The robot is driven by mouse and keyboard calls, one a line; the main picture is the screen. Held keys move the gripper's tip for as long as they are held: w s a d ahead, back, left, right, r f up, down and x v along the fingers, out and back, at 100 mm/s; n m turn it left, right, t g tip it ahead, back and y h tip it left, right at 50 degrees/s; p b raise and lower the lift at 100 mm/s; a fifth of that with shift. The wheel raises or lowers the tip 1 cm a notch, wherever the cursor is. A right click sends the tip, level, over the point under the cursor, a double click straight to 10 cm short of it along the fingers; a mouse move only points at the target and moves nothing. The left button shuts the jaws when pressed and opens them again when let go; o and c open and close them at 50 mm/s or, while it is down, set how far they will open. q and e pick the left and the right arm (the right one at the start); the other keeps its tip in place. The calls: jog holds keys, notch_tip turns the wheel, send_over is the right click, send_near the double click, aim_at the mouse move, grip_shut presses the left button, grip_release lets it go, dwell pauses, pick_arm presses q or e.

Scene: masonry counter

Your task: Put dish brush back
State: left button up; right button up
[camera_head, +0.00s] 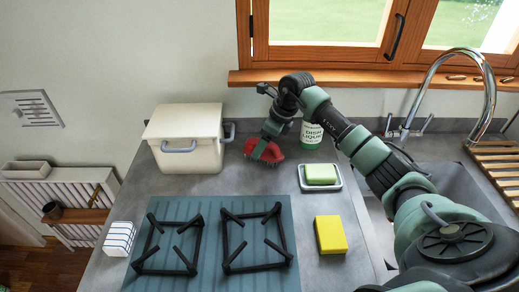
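A red dish brush (272,154) is on or just above the grey counter, right of the cream lidded box. My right arm comes in from the lower right and bends down over it. My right gripper (264,147) is at the brush, with a green finger across its near side. The far finger is hidden, so I cannot tell whether the grip is closed. I cannot tell whether the brush touches the counter. My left gripper is not in view.
A cream box (185,150), a dish liquid bottle (311,137), a green soap in a dish (321,174) and a yellow sponge (330,235) stand nearby. A stove top (210,245) lies in front. The sink and faucet (488,85) are at the right. A striped cloth (119,238) is at the left.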

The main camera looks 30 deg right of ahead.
jog(key=b+v, duration=0.1)
jog(key=v, duration=0.8)
